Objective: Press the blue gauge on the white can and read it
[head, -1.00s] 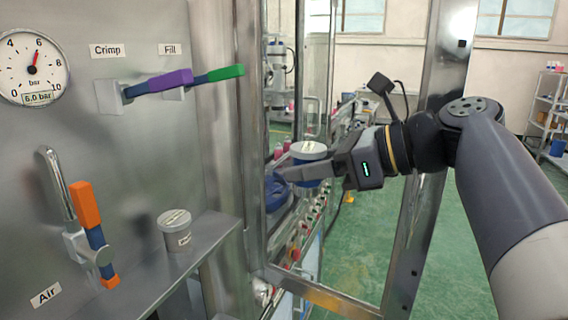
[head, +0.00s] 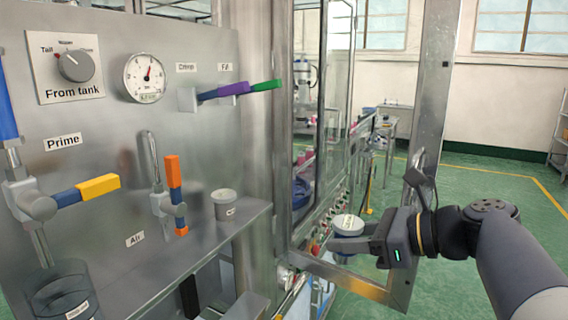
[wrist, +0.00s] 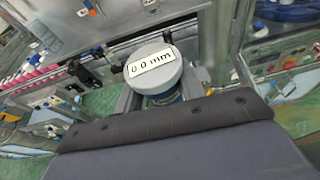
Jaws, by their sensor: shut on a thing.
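My gripper (head: 366,245) is shut on the blue gauge (head: 347,230), a short blue cylinder with a pale round top, and holds it in the air at the right of the steel panel. In the wrist view the gauge's top (wrist: 154,68) faces the camera and its display reads 0.0 mm. A small pale grey can or pot (head: 226,206) with a label stands on the steel ledge, well left of my gripper. I cannot tell whether it is the white can. The underside of the gauge is hidden.
The steel panel carries a dial (head: 146,77), a selector knob (head: 76,66) and several coloured handles. The steel ledge (head: 190,255) juts out below. An upright steel door frame (head: 428,100) stands behind my gripper. Green floor is open at the right.

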